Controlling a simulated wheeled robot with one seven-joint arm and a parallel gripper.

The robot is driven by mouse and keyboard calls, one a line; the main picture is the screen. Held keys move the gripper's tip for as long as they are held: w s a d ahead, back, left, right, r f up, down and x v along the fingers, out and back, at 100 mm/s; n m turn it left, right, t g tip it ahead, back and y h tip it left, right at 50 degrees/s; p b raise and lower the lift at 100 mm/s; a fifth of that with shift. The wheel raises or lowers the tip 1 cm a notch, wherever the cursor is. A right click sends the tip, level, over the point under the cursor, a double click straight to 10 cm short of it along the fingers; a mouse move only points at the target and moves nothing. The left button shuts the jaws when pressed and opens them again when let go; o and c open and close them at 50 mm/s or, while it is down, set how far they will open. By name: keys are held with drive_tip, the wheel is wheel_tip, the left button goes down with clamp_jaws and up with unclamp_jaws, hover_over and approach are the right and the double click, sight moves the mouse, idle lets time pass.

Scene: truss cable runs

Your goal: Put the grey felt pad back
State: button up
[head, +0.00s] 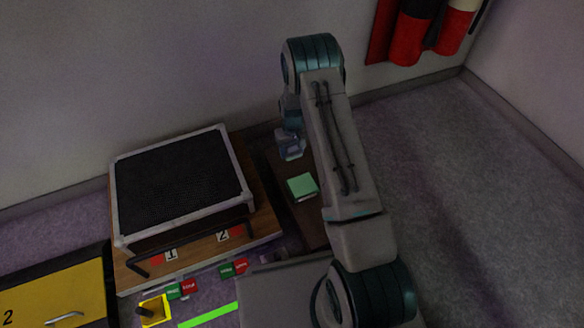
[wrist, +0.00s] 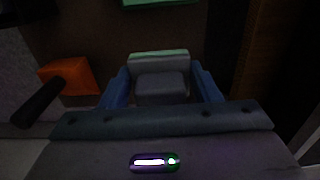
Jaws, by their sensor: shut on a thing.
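My gripper (wrist: 160,74) is shut on a grey block-shaped pad (wrist: 161,88), which sits between its two blue fingers in the wrist view. A pale green edge shows along the far side of the pad. In the head view my gripper (head: 291,147) hangs over the dark brown surface to the right of the framed black mesh panel. The held pad cannot be made out clearly there. A green block (head: 302,186) lies on the brown surface nearer than the gripper; a green edge (wrist: 158,2) shows at the top of the wrist view.
The black mesh panel (head: 180,180) stands on a wooden board (head: 265,225) with labels 1 and 2. Red and green tags lie in front. A yellow drawer (head: 60,295) is at lower left. An orange block (wrist: 70,76) with a black handle shows in the wrist view.

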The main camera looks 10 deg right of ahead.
sight(292, 168)
wheel_tip(292, 168, down, 8)
drive_tip(key=b, duration=0.3)
drive_tip(key=shift+f, duration=0.15)
drive_tip(key=o, duration=1)
drive_tip(key=shift+c, duration=0.2)
